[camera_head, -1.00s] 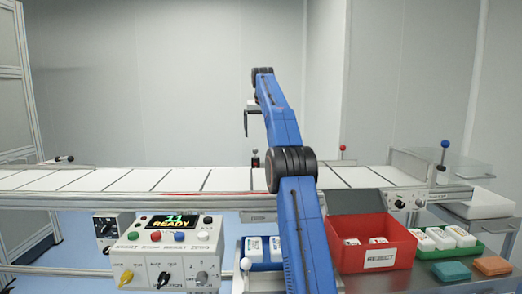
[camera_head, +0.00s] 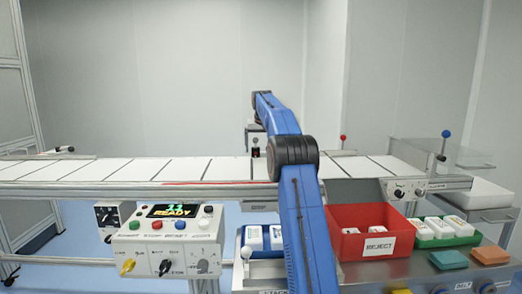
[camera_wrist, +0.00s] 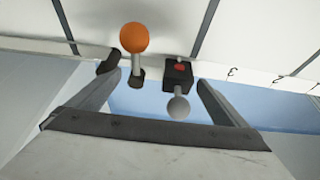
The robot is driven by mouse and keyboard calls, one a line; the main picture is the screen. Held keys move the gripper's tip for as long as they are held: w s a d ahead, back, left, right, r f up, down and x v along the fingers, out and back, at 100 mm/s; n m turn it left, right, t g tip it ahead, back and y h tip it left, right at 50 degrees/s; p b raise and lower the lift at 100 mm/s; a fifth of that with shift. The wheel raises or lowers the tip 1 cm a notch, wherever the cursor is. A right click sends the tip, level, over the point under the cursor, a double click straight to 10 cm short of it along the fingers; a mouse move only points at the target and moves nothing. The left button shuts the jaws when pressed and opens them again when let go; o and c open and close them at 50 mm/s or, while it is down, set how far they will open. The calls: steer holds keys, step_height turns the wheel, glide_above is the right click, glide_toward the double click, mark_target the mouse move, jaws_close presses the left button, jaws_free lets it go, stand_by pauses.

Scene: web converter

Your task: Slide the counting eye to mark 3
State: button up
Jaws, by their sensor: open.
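A small black block with a red spot, which looks like the counting eye (camera_wrist: 178,72), sits at the conveyor's edge in the wrist view. A grey ball knob (camera_wrist: 178,108) sticks out from it. An orange ball on a short post (camera_wrist: 134,40) stands just left of it. My gripper (camera_wrist: 157,82) is open, its fingers spread either side of the block and post, and holds nothing. In the head view my gripper (camera_head: 251,133) hangs at the belt's far side, just above a small dark fitting (camera_head: 255,151). I cannot read which mark the eye is at.
The white-slatted conveyor (camera_head: 135,170) runs across the view. Small dark marks (camera_wrist: 232,73) line its rail right of the block. A control box (camera_head: 165,245) reads READY. A red reject bin (camera_head: 365,218) and a green tray (camera_head: 440,241) stand at front right.

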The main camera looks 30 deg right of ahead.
steer(key=shift+w+d+f, duration=0.15)
steer(key=shift+w+f, duration=0.05)
steer(key=shift+f, duration=0.35)
steer(key=c, duration=1.5)
steer(key=shift+o, duration=0.4)
steer(key=shift+w+a, duration=0.9)
steer(key=shift+a, duration=0.55)
steer(key=shift+w+a, duration=0.85)
steer(key=shift+a, duration=0.65)
steer(key=shift+w+a, duration=0.9)
steer(key=shift+a, duration=0.55)
steer(key=o, duration=1.4)
steer(key=shift+r, duration=0.1)
